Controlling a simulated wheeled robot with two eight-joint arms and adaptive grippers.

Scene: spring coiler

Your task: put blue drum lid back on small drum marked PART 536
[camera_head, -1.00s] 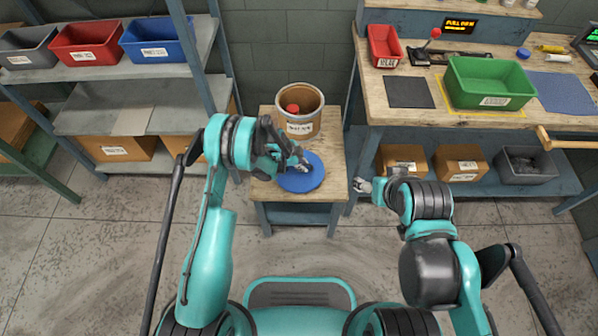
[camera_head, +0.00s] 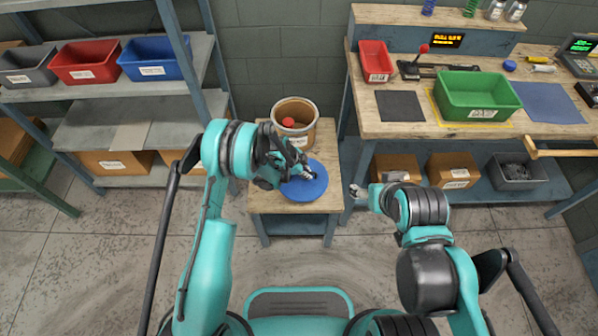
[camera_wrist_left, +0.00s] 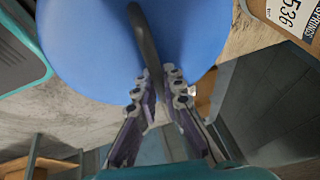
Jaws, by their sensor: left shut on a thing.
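The blue drum lid (camera_head: 314,190) is over the front of a small wooden-topped stand; I cannot tell whether it touches the top. My left gripper (camera_head: 306,174) is shut on the lid's dark handle. The left wrist view shows the handle (camera_wrist_left: 146,40) between the fingers (camera_wrist_left: 163,90), with the blue lid (camera_wrist_left: 90,50) beyond. The small open drum (camera_head: 297,108) stands behind the lid, with a red thing (camera_head: 288,122) inside. Its label (camera_wrist_left: 290,14) reads 536 in the wrist view. My right gripper (camera_head: 356,191) is right of the stand, too small to read its fingers.
The stand (camera_head: 265,200) sits between a shelf with bins (camera_head: 155,60) at left and a workbench (camera_head: 400,128) at right. The bench holds a green bin (camera_head: 478,97), a red bin (camera_head: 376,63) and a dark mat (camera_head: 399,106). Open floor lies in front.

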